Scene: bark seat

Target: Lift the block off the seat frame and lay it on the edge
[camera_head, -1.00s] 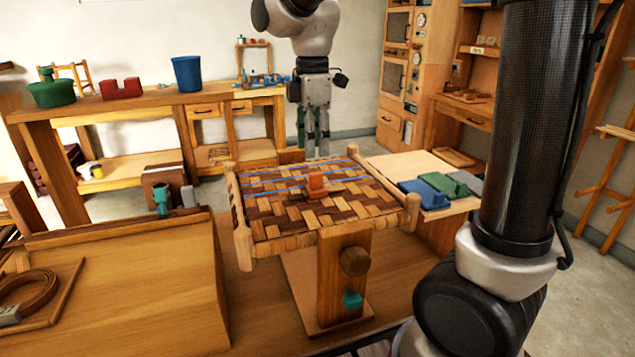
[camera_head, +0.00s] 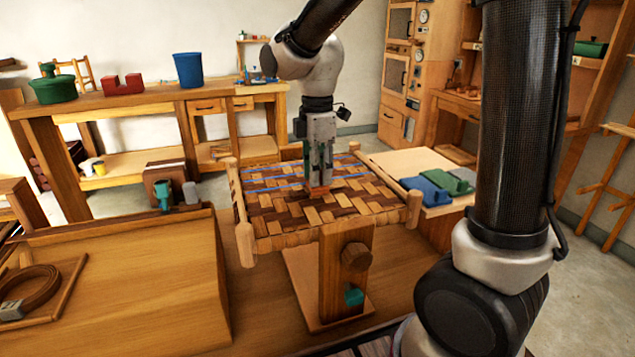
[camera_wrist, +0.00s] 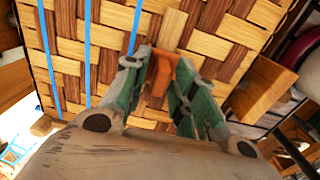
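The orange block (camera_head: 321,190) sits on the woven top of the seat frame (camera_head: 262,241), near its middle. In the wrist view the block (camera_wrist: 161,80) shows between the green-padded fingers of my gripper (camera_wrist: 163,60), one on each side. My gripper (camera_head: 319,180) points straight down over the seat and its tips are at the block, partly hiding it in the head view. Whether both fingers press on the block or leave a thin gap cannot be told. Blue strands (camera_wrist: 87,45) run across the weave.
The seat frame has raised corner posts (camera_head: 231,163) and stands on a wooden stand (camera_head: 333,275). A side table to the right (camera_head: 396,163) holds green and blue blocks (camera_head: 424,191). A wooden bench (camera_head: 115,285) is at the front left, with a coiled strap (camera_head: 35,282).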

